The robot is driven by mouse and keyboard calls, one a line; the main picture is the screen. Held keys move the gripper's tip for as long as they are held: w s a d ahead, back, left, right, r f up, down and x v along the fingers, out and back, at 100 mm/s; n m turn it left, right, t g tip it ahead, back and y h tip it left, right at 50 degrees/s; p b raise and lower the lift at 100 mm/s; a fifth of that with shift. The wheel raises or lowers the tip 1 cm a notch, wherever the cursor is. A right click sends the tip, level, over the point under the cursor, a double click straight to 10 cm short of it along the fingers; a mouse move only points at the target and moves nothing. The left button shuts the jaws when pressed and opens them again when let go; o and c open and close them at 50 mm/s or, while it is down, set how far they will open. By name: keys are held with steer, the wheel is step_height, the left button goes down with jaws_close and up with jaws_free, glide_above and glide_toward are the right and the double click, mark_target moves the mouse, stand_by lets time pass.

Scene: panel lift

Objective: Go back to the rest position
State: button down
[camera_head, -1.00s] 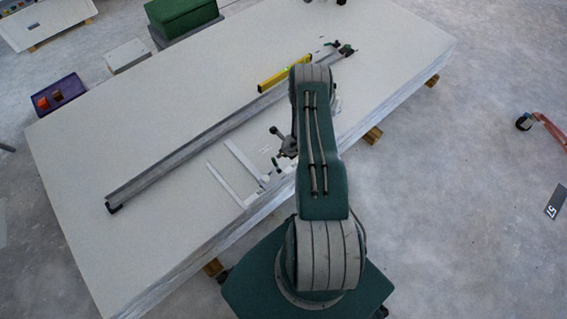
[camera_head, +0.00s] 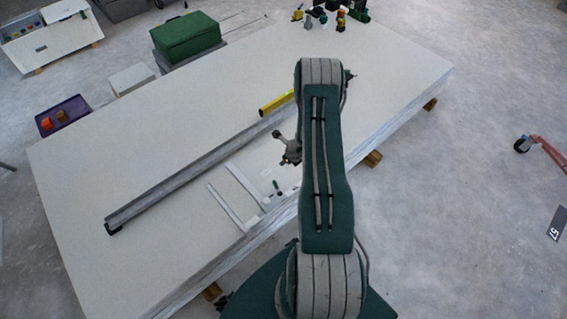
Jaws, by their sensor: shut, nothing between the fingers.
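My arm reaches forward over the stack of large white panels (camera_head: 130,150). My gripper (camera_head: 279,137) shows just left of the arm, above the panels, small and partly hidden by the arm. It is shut and holds nothing. It looks apart from the panel surface, though the exact height is hard to tell.
A green box (camera_head: 187,38) and several tools (camera_head: 335,14) are at the far side.

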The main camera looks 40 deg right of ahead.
steer(key=shift+d, duration=0.2)
steer(key=w+a+r+n+t+y, duration=0.1)
steer(key=w+a+r+n, duration=0.25)
steer(key=r, duration=0.55)
steer(key=w+a+r+n, duration=0.3)
steer(key=a+r+n, duration=0.15)
steer(key=r, duration=0.55)
steer(key=s+a+r+n+y, duration=0.1)
steer(key=a+r+n, duration=0.4)
steer(key=r, duration=0.3)
steer(key=s+a+r+n, duration=0.1)
steer(key=a+r+n, duration=0.35)
steer(key=r, duration=0.35)
steer(key=s+a+r+n+g+h, duration=0.1)
steer(key=s+a+r+n, duration=0.85)
steer(key=s+r, duration=0.2)
steer(key=s+a+r+n+h, duration=0.1)
steer(key=s+r+n, duration=0.1)
steer(key=s, duration=0.4)
steer(key=s+r+n+h, duration=0.1)
steer(key=s+r+n, duration=0.2)
steer(key=s+n, duration=0.2)
steer(key=shift+s+a+t+h, duration=0.3)
steer(key=shift+s+a+t, duration=0.1)
steer(key=shift+s, duration=0.65)
